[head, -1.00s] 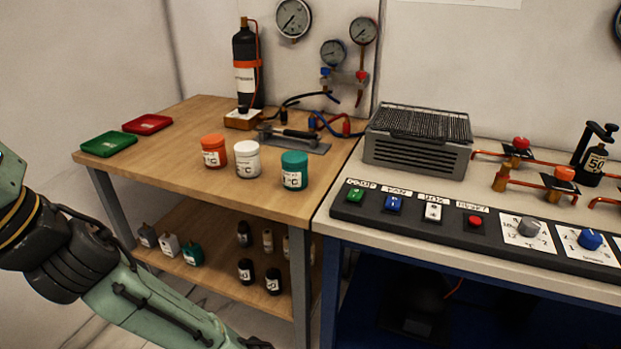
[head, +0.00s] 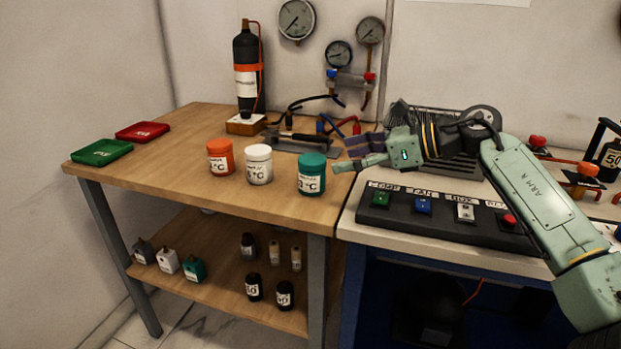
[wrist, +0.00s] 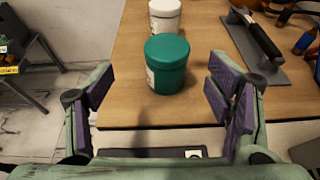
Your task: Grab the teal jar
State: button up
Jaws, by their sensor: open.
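The teal jar (head: 312,176) stands upright near the right front edge of the wooden table, rightmost of three jars. In the wrist view the teal jar (wrist: 167,62) is ahead of my gripper, roughly centred between the fingers and beyond their tips. My gripper (head: 345,157) is just right of the jar in the head view, pointing left toward it. In the wrist view my gripper (wrist: 160,88) has its purple-padded fingers spread wide with nothing between them.
A white jar (head: 259,165) and an orange jar (head: 220,158) stand left of the teal one. A flat metal tool (head: 300,141) lies behind. Green (head: 101,152) and red (head: 142,131) trays sit far left. A button panel (head: 440,212) lies below my arm.

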aim_at(312, 167)
jog(key=shift+w+a+f+p, duration=0.2)
jog(key=shift+w+a+f, duration=0.25)
jog(key=shift+a+f, duration=0.2)
jog(key=shift+w+a+f+p, duration=0.2)
jog(key=shift+w+a+f, duration=0.2)
jog(key=shift+a+f, duration=0.2)
jog(key=p+x, duration=0.1)
jog(key=x, duration=0.4)
jog(key=shift+w+a+p, duration=0.2)
jog(key=shift+a+p, duration=0.15)
jog(key=c, duration=1.5)
